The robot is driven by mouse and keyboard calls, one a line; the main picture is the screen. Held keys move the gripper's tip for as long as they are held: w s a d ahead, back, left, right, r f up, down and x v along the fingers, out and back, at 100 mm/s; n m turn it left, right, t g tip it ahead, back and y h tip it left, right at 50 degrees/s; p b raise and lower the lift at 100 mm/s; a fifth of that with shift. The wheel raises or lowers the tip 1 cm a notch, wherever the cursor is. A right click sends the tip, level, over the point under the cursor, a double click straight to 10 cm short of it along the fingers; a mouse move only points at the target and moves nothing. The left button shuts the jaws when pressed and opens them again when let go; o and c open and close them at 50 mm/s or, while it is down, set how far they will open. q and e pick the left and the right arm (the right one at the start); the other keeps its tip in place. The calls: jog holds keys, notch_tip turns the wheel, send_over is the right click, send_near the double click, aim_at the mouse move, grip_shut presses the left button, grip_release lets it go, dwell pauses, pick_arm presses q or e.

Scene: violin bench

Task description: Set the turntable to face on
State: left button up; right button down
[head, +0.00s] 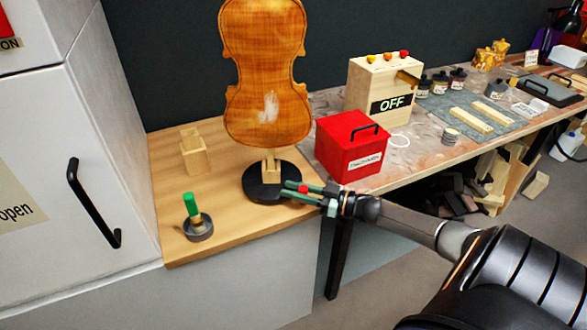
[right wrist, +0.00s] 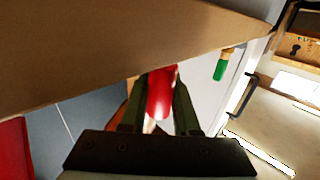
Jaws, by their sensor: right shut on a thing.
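The turntable (head: 258,192) is a round black disc on the wooden bench top. A violin body (head: 264,85) stands upright on it in a small wooden holder (head: 271,168), its broad face towards the head camera. A pale patch marks the violin's lower part. My right gripper (head: 292,189) reaches in from the right at the disc's right edge. It is shut on a red knob (head: 303,189), which also shows between the fingers in the right wrist view (right wrist: 160,92). The knob's join to the turntable is hidden. My left gripper is not in view.
A red box (head: 349,145) with a black handle stands just right of the turntable. A wooden block (head: 194,153) and a dish (head: 197,228) with a green-handled brush (head: 192,205) are on the left. A box marked OFF (head: 384,90) stands behind. A white cabinet (head: 85,130) borders the left side.

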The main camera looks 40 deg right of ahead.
jog(key=shift+s+a+f, duration=0.1)
jog(key=shift+s+f, duration=0.15)
jog(key=shift+f, duration=0.05)
jog(key=c, duration=1.1)
grip_release()
jog(key=shift+o, duration=1.4)
jog(key=shift+s+r, duration=0.15)
jog(key=shift+r, duration=0.05)
jog(key=shift+o, duration=0.8)
jog(key=p+v, duration=0.1)
jog(key=v, duration=1.1)
jog(key=shift+d, duration=0.25)
